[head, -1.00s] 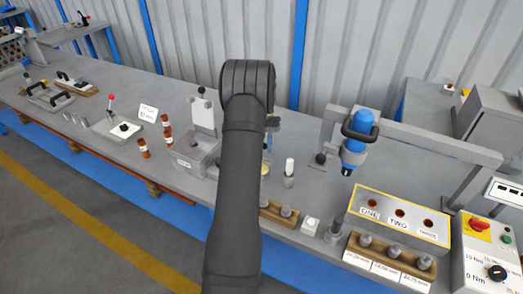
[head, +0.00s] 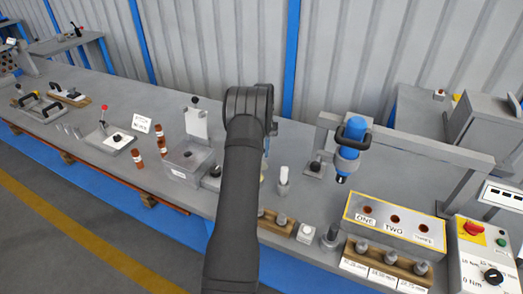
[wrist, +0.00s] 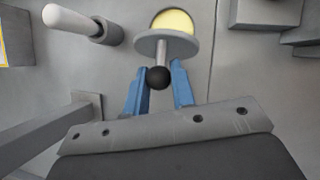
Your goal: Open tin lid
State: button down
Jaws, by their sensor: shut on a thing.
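In the wrist view my gripper (wrist: 160,68) has its two blue fingers on either side of a black ball knob (wrist: 158,78). It is shut on the lid by this knob. The lid (wrist: 145,45) is a grey disc joined to the knob by a thin pale stem. A round yellow surface (wrist: 173,20) shows beyond the lid's far edge and is partly covered by it; it looks like the tin's inside. I cannot tell how far lid and tin are apart. In the head view my arm hides the gripper and nearly all of the tin.
A white-tipped rod in a grey holder (head: 283,184) stands right of the tin, also in the wrist view (wrist: 70,20). A blue power tool (head: 350,150) hangs farther right. A grey box fixture (head: 187,168) stands left. A wooden block with pegs (head: 275,225) lies in front.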

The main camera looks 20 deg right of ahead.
jog(key=shift+s+d+f, duration=0.1)
jog(key=shift+s+d, duration=0.1)
jog(key=c, duration=1.3)
grip_release()
jog(key=shift+w+r, duration=0.15)
jog(key=shift+r, duration=0.05)
jog(key=shift+v, duration=3.55)
jog(key=shift+f, duration=0.1)
